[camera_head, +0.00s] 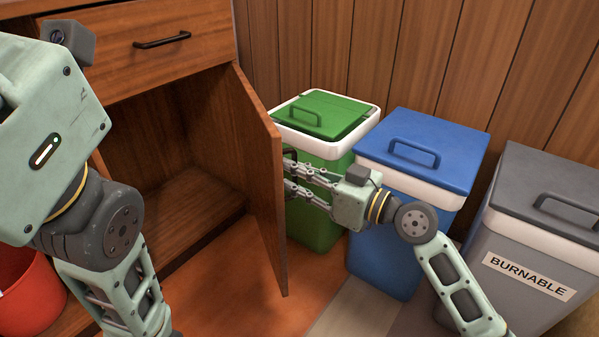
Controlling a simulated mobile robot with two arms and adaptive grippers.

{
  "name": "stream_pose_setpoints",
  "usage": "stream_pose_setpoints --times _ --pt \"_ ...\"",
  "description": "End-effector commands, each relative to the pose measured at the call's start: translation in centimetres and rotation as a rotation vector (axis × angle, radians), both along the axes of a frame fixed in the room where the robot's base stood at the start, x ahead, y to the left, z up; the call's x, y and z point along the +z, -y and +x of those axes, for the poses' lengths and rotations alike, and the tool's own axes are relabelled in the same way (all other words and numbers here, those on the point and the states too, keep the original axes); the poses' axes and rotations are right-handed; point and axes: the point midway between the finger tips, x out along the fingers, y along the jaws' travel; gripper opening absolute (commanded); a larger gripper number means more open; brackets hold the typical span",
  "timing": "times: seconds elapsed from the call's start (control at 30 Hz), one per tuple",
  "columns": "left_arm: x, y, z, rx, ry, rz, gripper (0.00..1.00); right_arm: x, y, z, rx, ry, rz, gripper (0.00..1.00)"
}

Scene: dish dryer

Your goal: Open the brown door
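The brown door (258,180) of the wooden cabinet stands swung well out from the cabinet front, hinged on the right side of the opening. A dark handle (290,154) shows on the door's outer face, partly hidden by my gripper. My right gripper (290,178) is at that outer face, just below the top of the handle. Its two fingers are spread apart, one above the other, with nothing visible between them. Whether a fingertip touches the door or handle I cannot tell. My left arm fills the left side, and its fingers are not in view.
The cabinet interior (185,195) looks empty. A closed drawer (165,45) is above it. Green (318,150), blue (390,240) and grey (525,265) bins stand close on the right, behind my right arm. A red bucket (30,295) is at lower left.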

Motion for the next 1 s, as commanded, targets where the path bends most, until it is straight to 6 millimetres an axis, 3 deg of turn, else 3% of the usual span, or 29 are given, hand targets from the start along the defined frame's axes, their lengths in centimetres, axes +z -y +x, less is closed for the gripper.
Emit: stream_pose_setpoints --times 0.27,0.7,1.0 --pt "0.0 -0.1 0.1 -0.002 -0.005 -0.003 0.34 0.1 0.8 -0.4 -0.004 0.002 0.000 0.17" --pt "0.0 0.0 0.0 -0.002 -0.002 -0.002 0.34 -0.1 7.8 -5.6 -0.005 -0.002 -0.002 0.17" --pt "0.0 0.0 0.0 -0.001 -0.002 -0.001 0.34 0.0 9.9 -7.2 -0.004 0.000 0.000 0.17"
